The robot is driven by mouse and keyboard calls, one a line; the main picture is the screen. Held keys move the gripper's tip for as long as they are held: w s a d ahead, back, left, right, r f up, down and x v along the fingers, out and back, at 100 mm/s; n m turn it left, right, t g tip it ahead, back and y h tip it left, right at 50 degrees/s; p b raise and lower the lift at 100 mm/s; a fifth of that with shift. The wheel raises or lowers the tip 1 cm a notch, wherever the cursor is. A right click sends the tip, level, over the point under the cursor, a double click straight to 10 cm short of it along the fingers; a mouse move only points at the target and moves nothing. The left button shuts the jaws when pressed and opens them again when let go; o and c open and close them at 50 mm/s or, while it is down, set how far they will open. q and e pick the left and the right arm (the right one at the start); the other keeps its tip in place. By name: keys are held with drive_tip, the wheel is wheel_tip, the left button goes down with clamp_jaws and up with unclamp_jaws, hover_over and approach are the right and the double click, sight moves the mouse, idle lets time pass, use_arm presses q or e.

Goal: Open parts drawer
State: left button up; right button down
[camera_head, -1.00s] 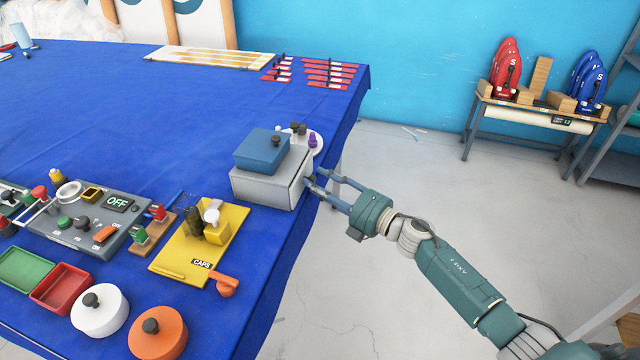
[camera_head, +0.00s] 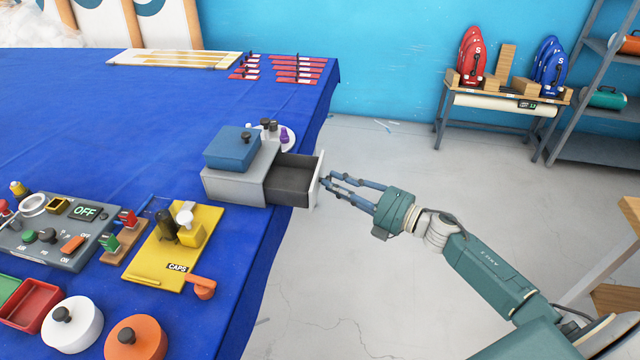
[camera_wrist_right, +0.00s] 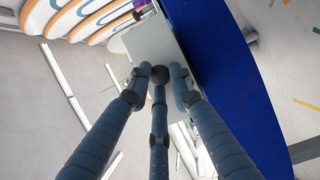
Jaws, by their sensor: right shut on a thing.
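The parts drawer (camera_head: 292,178) is a grey box drawer with a dark inside. It is pulled well out of its light grey housing (camera_head: 234,184) on the blue table and juts past the table edge. Its pale front panel (camera_head: 316,180) faces right; in the right wrist view the panel (camera_wrist_right: 150,46) is straight ahead. My right gripper (camera_head: 326,182) is at the front panel, its fingers closed around a dark round knob (camera_wrist_right: 160,74). The drawer's inside looks empty. My left gripper is not in view.
A blue lidded box (camera_head: 232,147) sits on the housing. A white round tray (camera_head: 282,136) with small items stands behind it. A yellow caps board (camera_head: 170,245) and a grey switch panel (camera_head: 58,240) lie on the table to the left. Open floor lies right of the table.

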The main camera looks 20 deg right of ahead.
drive_tip(key=c, duration=1.5)
unclamp_jaws()
drive_tip(key=shift+c, duration=0.2)
drive_tip(key=v, duration=1.2)
drive_tip(key=shift+f, duration=0.1)
